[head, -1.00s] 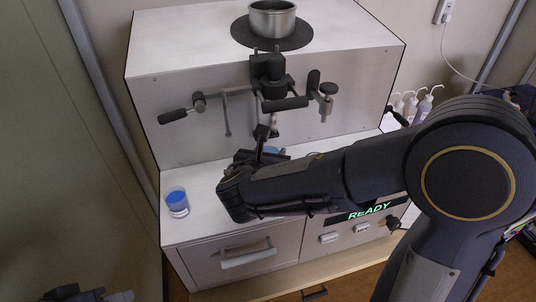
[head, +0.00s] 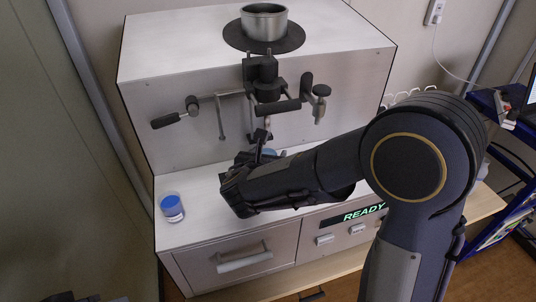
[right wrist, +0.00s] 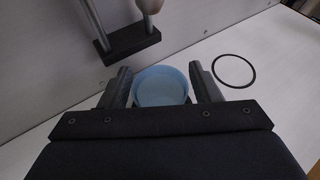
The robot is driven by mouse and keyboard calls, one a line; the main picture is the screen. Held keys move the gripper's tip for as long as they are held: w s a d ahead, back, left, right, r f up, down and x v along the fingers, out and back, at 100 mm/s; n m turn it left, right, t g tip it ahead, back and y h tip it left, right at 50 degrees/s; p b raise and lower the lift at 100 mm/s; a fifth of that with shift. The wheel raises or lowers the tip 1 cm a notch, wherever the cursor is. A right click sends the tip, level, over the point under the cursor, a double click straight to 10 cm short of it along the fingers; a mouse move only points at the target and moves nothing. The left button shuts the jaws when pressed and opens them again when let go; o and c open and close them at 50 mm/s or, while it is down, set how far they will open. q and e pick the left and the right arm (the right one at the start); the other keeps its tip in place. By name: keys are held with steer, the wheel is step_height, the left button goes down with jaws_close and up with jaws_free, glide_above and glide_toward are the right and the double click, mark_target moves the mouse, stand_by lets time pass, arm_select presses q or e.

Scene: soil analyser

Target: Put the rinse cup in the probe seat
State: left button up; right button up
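The light blue round cup (right wrist: 162,88), which I take for the rinse cup, sits between the two fingers of my right gripper (right wrist: 162,84) in the right wrist view. The fingers lie close against both its sides and look shut on it. In the head view my right gripper (head: 262,152) is low over the counter, below the probe assembly (head: 264,80). Only a sliver of the light blue cup (head: 270,152) shows there. A thin black ring (right wrist: 233,70) lies on the counter to the cup's right; I cannot tell if it marks the probe seat.
A clear cup with blue inside (head: 172,207) stands at the counter's left end. A dark block with rods (right wrist: 128,42) hangs close ahead of my right gripper. Handles stick out from the machine's front panel (head: 185,75). Counter right of the ring is clear.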

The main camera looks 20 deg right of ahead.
steer(key=shift+r, duration=0.15)
steer(key=v, duration=1.2)
steer(key=s+d+f+m+g, duration=0.1)
steer(key=d+m, duration=0.1)
steer(key=d, duration=0.1)
steer(key=s+d+f+m+g, duration=0.2)
steer(key=d+m, duration=0.1)
steer(key=s+d+f+m+g, duration=0.1)
steer(key=s+d+m+g, duration=0.1)
steer(key=d+m, duration=0.1)
steer(key=shift+d+f+y, duration=0.25)
steer(key=shift+d+y, duration=0.05)
steer(key=shift+d, duration=0.25)
steer(key=s+m+y, duration=0.3)
steer(key=s+m, duration=0.1)
steer(key=m, duration=0.4)
steer(key=s+f+m+y, duration=0.1)
steer(key=s+m+y, duration=0.2)
steer(key=s+m, duration=0.2)
steer(key=s+m+g+y, duration=0.1)
steer(key=s+m+y, duration=0.2)
steer(key=m, duration=0.8)
steer(key=shift+s+d+f+y, duration=0.3)
steer(key=shift+s+f+y, duration=0.1)
steer(key=shift+s, duration=0.3)
